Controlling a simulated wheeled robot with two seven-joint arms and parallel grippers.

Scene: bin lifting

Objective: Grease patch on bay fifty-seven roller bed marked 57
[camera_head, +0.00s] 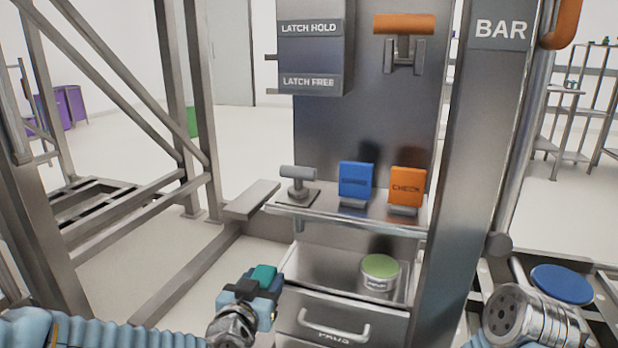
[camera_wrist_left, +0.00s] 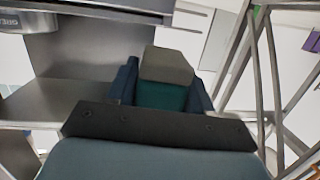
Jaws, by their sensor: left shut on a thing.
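My left gripper (camera_head: 263,288) is shut on a teal block-like pad (camera_head: 264,273), held just in front and to the left of the open drawer. In the left wrist view the pad (camera_wrist_left: 160,95) sits between blue fingers and has a grey outer end. A round tin with a green top (camera_head: 380,266) stands in the open drawer labelled PADS (camera_head: 338,313); its small label is hard to read. Part of a tin (camera_wrist_left: 22,17) lettered "GRE" shows in the left wrist view. My right gripper is not in view. No marking 57 is readable.
Above the drawer, a shelf (camera_head: 345,222) holds a grey T-handle (camera_head: 299,183), a blue block (camera_head: 356,180) and an orange CHECK block (camera_head: 406,184). A LATCH HOLD/LATCH FREE box (camera_head: 312,55) and orange handle (camera_head: 404,24) are above. The BAR post (camera_head: 480,130) stands right; metal framing stands left.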

